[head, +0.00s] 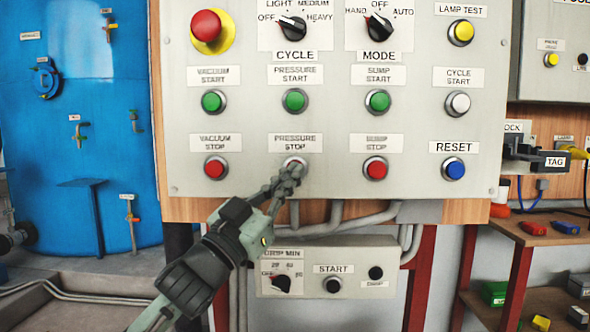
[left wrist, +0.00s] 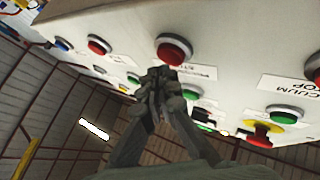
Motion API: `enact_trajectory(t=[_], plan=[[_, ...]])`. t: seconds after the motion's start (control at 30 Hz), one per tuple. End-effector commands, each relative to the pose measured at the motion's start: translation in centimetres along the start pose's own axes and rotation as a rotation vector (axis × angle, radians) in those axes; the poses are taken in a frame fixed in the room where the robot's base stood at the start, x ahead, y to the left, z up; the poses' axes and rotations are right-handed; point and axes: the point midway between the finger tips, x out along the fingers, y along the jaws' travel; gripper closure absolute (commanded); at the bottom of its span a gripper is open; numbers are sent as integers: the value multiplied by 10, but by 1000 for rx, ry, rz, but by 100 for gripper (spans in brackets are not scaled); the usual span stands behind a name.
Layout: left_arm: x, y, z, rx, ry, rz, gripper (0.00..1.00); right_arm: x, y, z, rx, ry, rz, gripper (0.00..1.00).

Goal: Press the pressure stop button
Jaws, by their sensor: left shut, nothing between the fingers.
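The pressure stop button (head: 293,160) is a red push button in a metal ring, under the label "PRESSURE STOP" (head: 295,143) on the light grey control panel (head: 335,190). My left gripper (head: 289,174) is shut and empty. Its fingertips overlap the lower part of this button in the head view and hide much of it. In the left wrist view the red cap (left wrist: 173,49) shows just beyond the closed fingertips (left wrist: 163,76). I cannot tell whether they touch it. My right gripper is not in view.
The red vacuum stop button (head: 215,167) and red sump stop button (head: 375,168) flank it. The green pressure start button (head: 294,100) is above. Below the panel are grey conduits (head: 350,222) and a small box (head: 340,270) with a start button.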

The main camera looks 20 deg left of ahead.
Motion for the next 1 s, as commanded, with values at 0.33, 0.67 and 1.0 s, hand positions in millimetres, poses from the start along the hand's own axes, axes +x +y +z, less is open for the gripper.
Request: enact_trajectory(t=[0.33, 0.67, 1.0], plan=[[3, -2, 2, 0, 1, 0, 100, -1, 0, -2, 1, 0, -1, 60], [5, -3, 3, 0, 1, 0, 100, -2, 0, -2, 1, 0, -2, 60], [8, -5, 5, 0, 0, 0, 100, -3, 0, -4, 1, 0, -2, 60]])
